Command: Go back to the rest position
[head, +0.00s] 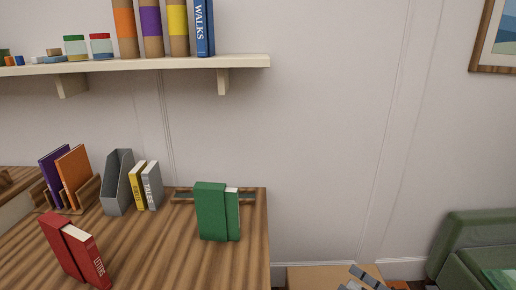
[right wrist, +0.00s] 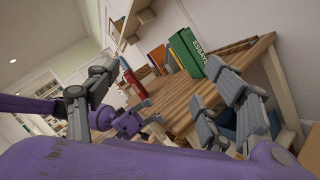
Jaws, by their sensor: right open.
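My right gripper (head: 360,280) shows at the bottom edge of the head view, right of the desk and in front of a low tan surface. In the right wrist view its two grey fingers (right wrist: 165,80) stand wide apart with nothing between them. The wooden desk (head: 160,250) lies beyond them. No left gripper shows in the head view.
On the desk are a green book (head: 211,210), red books (head: 62,248), a grey file holder (head: 117,182), yellow and grey books (head: 145,186) and a wooden rack with books (head: 75,180). A shelf (head: 150,65) hangs above. A green armchair (head: 465,240) stands right.

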